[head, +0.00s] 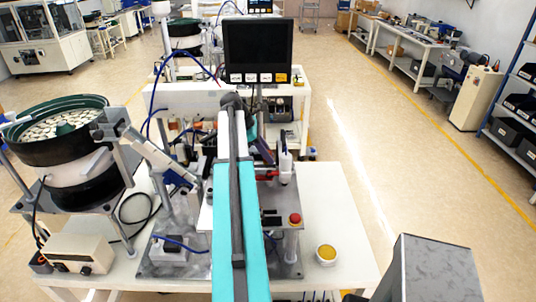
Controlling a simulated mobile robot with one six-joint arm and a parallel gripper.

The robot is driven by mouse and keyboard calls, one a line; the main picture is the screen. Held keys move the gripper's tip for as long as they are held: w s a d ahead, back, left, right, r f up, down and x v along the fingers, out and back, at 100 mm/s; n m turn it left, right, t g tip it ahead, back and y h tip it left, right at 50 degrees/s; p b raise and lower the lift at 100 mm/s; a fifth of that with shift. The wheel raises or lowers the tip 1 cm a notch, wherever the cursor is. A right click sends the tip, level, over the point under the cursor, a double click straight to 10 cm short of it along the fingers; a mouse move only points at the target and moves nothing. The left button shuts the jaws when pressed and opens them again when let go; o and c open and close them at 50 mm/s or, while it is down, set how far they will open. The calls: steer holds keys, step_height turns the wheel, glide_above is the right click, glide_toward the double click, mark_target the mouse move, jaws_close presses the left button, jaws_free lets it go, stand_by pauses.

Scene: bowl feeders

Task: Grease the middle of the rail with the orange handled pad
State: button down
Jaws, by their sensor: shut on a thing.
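My arm (240,230) reaches up the middle of the head view over the bench and covers much of the machine there. My gripper is hidden behind the arm, so its jaws and anything in them do not show. I cannot make out the orange handled pad. The rail cannot be told apart among the machine parts (286,190) beside my arm. A round white pot with a yellow-orange filling (326,253) stands on the bench's right side.
A bowl feeder (60,130) stands at left, with a beige control box (78,253) below it. A red button (295,218) and a dark monitor (258,50) are near the machine. The bench top (325,205) is clear around the pot. Open floor lies to the right.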

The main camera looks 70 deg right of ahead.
steer(key=shift+f, duration=0.85)
stand_by(0.4)
steer(key=shift+w+a+r, duration=0.1)
steer(key=shift+w+a, duration=0.25)
steer(key=shift+w, duration=0.45)
steer(key=shift+w+a, duration=0.3)
steer(key=shift+w, duration=0.5)
steer(key=shift+w+a, duration=0.35)
steer(key=shift+w, duration=0.5)
steer(key=shift+w+a, duration=0.3)
steer(key=shift+w, duration=0.5)
steer(key=shift+w+a, duration=0.3)
steer(key=shift+w, duration=0.5)
steer(key=shift+w+a, duration=0.3)
steer(key=shift+w, duration=0.45)
